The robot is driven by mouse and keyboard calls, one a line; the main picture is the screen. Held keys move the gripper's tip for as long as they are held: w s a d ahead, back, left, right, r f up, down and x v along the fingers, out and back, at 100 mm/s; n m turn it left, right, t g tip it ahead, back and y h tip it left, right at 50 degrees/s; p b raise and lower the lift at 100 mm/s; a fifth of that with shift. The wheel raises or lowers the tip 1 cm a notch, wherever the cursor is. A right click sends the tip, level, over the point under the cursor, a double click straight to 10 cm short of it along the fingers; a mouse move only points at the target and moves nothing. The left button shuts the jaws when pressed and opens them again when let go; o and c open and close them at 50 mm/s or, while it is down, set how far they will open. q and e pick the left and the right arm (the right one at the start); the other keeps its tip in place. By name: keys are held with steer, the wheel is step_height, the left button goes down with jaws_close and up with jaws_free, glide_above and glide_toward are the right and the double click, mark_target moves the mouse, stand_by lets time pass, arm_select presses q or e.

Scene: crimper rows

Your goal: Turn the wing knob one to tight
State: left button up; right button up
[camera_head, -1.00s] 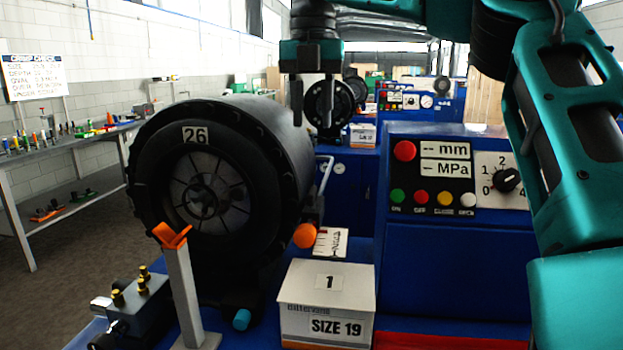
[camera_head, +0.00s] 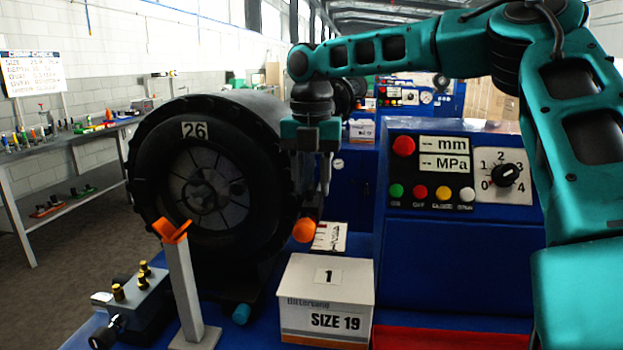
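A black knob (camera_head: 505,175) sits on a white dial plate marked with numbers, on the blue control panel at right; its pointer looks turned up and to the right. No label in view names a wing knob, and I cannot tell that this is it. An orange rounded end piece (camera_head: 304,230) shows beside the big black crimper head (camera_head: 150,200). My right gripper (camera_head: 317,188) points down above this orange piece, apart from it. Its fingers look apart with nothing between them. My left gripper is not in view.
A white SIZE 19 box (camera_head: 325,322) stands on the blue bench, in front of a small white card (camera_head: 330,237). An orange V-shaped rest (camera_head: 171,231) on a grey post and a small block with brass fittings (camera_head: 135,300) stand at the front left. A tool table (camera_head: 70,140) is at far left.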

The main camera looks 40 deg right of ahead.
jaws_close()
stand_by(0.3)
steer(key=shift+m, duration=0.3)
steer(key=m, duration=0.8)
steer(key=shift+m, duration=0.4)
steer(key=m, duration=0.4)
steer(key=shift+m, duration=2.2)
